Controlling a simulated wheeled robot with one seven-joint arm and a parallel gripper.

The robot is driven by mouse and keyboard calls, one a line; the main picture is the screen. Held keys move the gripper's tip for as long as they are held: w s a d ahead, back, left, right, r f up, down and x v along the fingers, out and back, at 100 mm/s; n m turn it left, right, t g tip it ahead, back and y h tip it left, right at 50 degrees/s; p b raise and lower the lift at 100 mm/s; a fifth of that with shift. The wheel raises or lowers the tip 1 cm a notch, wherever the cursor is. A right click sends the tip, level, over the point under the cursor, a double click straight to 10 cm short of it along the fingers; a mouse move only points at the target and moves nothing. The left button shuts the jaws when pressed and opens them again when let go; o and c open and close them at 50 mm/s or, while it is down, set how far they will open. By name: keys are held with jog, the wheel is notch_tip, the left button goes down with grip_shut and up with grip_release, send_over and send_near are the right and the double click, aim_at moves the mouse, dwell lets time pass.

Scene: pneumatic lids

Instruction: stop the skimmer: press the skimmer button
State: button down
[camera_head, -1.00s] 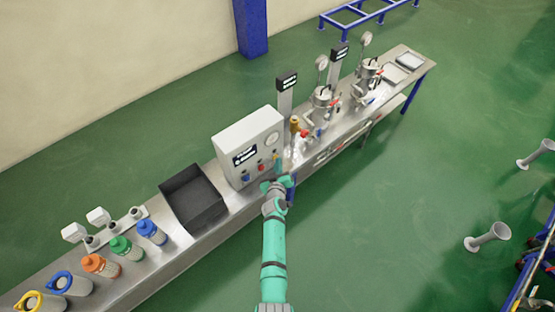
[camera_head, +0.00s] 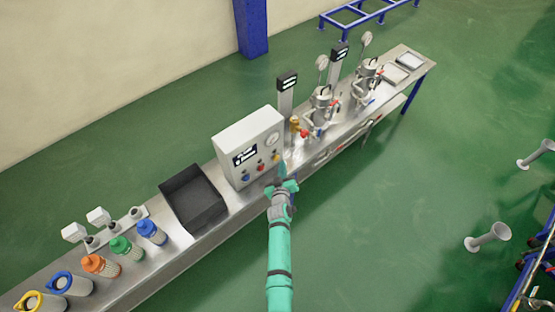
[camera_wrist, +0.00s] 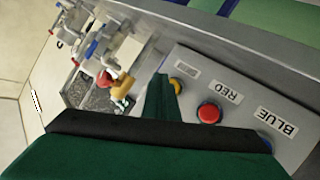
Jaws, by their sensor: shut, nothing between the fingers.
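A light grey control box (camera_head: 228,150) stands on the steel bench, with a small dark display and a round gauge. Its front carries a blue button (camera_head: 246,177), a red button (camera_head: 261,167) and a yellow button (camera_head: 275,157). In the wrist view the red button (camera_wrist: 209,113) shows in full beside a label reading RED. The blue button (camera_wrist: 265,141) is partly hidden, and the yellow button (camera_wrist: 176,85) shows just beside my fingers. No skimmer label is legible. My gripper (camera_head: 282,168) is shut and empty, in front of the yellow button; contact cannot be told.
A black open tray (camera_head: 193,200) lies left of the box, with several coloured-cap bottles (camera_head: 121,247) beyond. Right of the box are a brass fitting (camera_head: 294,124) and metal vessels (camera_head: 322,108) with red-handled valves.

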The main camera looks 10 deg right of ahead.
jog(key=s, duration=0.1)
jog(key=s+d, duration=0.1)
jog(key=s, duration=0.1)
jog(key=shift+s+d, duration=0.15)
jog(key=shift+d, duration=0.2)
dwell(0.4)
jog(key=s+a+r+m, duration=0.1)
jog(key=s+a, duration=0.3)
jog(key=s, duration=0.5)
jog(key=s+a+r+y, duration=0.15)
jog(key=s+a, duration=0.25)
jog(key=s, duration=0.5)
jog(key=s+a+r+m, duration=0.1)
jog(key=s+a, duration=0.3)
jog(key=s, duration=0.5)
jog(key=s+a+r+t+y, duration=0.1)
jog(key=s+a+r, duration=0.1)
jog(key=s+r, duration=1.7)
notch_tip(320, 180, up, 3)
jog(key=shift+s+a+r+m+y, duration=0.1)
jog(key=shift+s+a+m+y, duration=0.2)
jog(key=shift+a+m+y, duration=0.1)
